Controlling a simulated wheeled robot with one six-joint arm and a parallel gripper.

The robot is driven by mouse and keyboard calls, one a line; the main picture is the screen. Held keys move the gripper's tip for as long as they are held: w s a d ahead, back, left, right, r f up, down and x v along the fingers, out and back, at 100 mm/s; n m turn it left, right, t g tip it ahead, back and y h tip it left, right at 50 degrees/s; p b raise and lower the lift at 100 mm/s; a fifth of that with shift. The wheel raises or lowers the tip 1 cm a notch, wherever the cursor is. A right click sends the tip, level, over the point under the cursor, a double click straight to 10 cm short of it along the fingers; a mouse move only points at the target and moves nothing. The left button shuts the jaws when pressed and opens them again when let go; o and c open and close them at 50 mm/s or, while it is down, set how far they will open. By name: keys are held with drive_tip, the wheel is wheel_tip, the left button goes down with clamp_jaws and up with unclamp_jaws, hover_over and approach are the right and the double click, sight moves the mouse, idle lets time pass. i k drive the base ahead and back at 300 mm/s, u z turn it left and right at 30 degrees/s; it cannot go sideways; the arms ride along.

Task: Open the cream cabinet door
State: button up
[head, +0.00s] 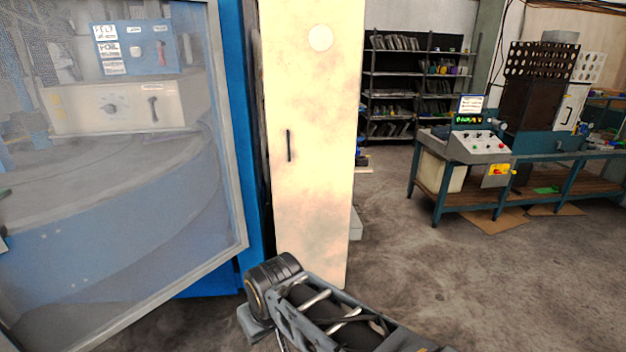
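The cream cabinet door (318,90) is a tall, stained cream panel standing upright in the middle of the head view. My arm reaches in from the bottom, in front of the door's foot. My gripper cannot be made out, and nothing is seen touching the handle.
A blue machine (238,120) with a grey-framed clear panel (228,130) stands close on the left. Dark shelves (405,73) are at the back. A teal workbench (540,160) with a control box (478,146) stands right. The concrete floor (390,240) between door and workbench is mostly clear.

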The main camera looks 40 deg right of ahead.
sight(312, 50)
drive_tip(key=k, duration=0.55)
drive_tip(key=z, duration=0.4)
drive_tip(key=i, duration=1.65)
drive_tip(key=u, duration=0.75)
